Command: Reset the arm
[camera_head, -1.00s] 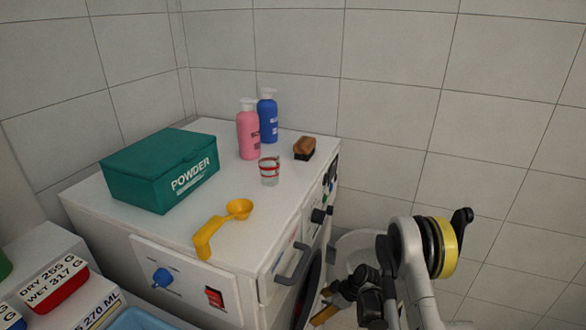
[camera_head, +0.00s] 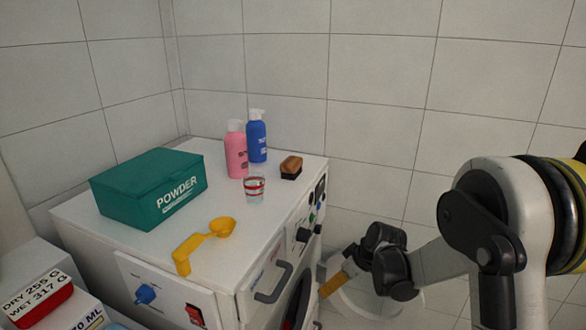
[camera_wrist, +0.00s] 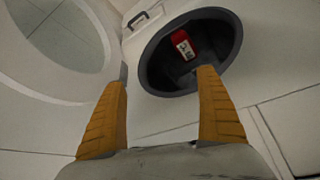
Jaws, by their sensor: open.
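My gripper (camera_wrist: 165,100) is open and empty, with its two orange fingers spread apart in the wrist view. Ahead of it is the round dark opening of the washing machine (camera_wrist: 150,85), with a red item (camera_wrist: 183,44) with a white label inside. In the head view one orange finger (camera_head: 332,285) shows low in front of the machine (camera_head: 215,265), right of its front face. The rest of the gripper is partly hidden by my arm there.
On the machine top stand a green powder box (camera_head: 150,188), a yellow scoop (camera_head: 205,243), a pink bottle (camera_head: 236,155), a blue bottle (camera_head: 257,140), a striped glass (camera_head: 254,188) and a brush (camera_head: 291,167). The round door (camera_wrist: 60,40) stands open at left in the wrist view.

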